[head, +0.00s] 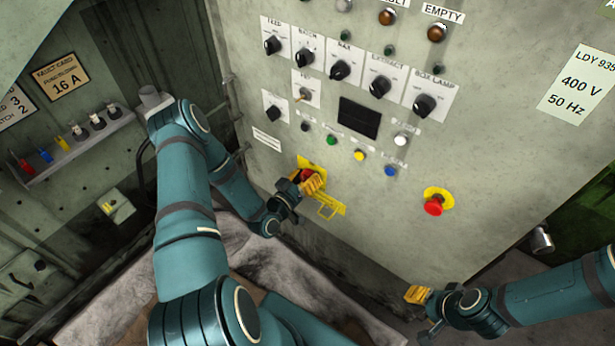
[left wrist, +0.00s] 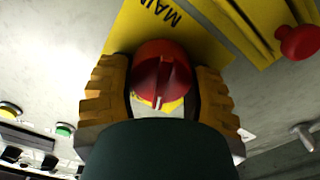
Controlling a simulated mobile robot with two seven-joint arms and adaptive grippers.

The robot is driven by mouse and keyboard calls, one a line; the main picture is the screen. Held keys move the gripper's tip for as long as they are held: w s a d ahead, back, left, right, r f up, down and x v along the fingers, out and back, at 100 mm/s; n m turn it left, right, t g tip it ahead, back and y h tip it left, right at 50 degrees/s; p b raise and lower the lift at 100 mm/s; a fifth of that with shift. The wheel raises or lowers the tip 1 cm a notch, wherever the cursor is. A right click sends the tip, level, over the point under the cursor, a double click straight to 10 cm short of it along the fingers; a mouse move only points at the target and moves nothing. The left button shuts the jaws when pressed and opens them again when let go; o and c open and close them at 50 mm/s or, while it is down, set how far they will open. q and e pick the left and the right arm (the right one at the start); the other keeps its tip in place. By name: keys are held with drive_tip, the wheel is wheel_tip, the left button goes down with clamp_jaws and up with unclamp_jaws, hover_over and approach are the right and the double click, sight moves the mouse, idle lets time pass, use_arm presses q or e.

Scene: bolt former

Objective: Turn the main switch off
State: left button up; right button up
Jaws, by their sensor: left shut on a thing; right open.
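The main switch is a red rotary knob (head: 307,174) on a yellow plate (head: 305,161) low on the grey panel. In the left wrist view the red knob (left wrist: 163,72) sits between my yellow finger pads, with a pale pointer mark at its lower edge. The plate behind it there (left wrist: 160,28) shows the letters "MAI". My left gripper (head: 312,183) is shut on the knob and hides part of it in the head view. My right gripper (head: 417,294) is open and empty, low in front of the panel and apart from it.
A yellow hasp-like piece (head: 330,208) hangs beside the switch. A red mushroom button (head: 433,208) on a yellow disc is further right. Selector knobs (head: 340,70) and small buttons (head: 359,155) lie above. A shelf (head: 75,148) with plugs is on the left wall.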

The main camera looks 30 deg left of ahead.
use_arm(q)
drive_tip(key=n, duration=0.6)
drive_tip(key=shift+a+f, duration=0.1)
drive_tip(key=n, duration=0.6)
drive_tip(key=shift+f+n, duration=0.15)
drive_tip(key=shift+n, duration=0.15)
idle(0.3)
drive_tip(key=o, duration=1.2)
drive_tip(key=s, duration=0.8)
drive_tip(key=s+a, duration=0.1)
drive_tip(key=s, duration=0.3)
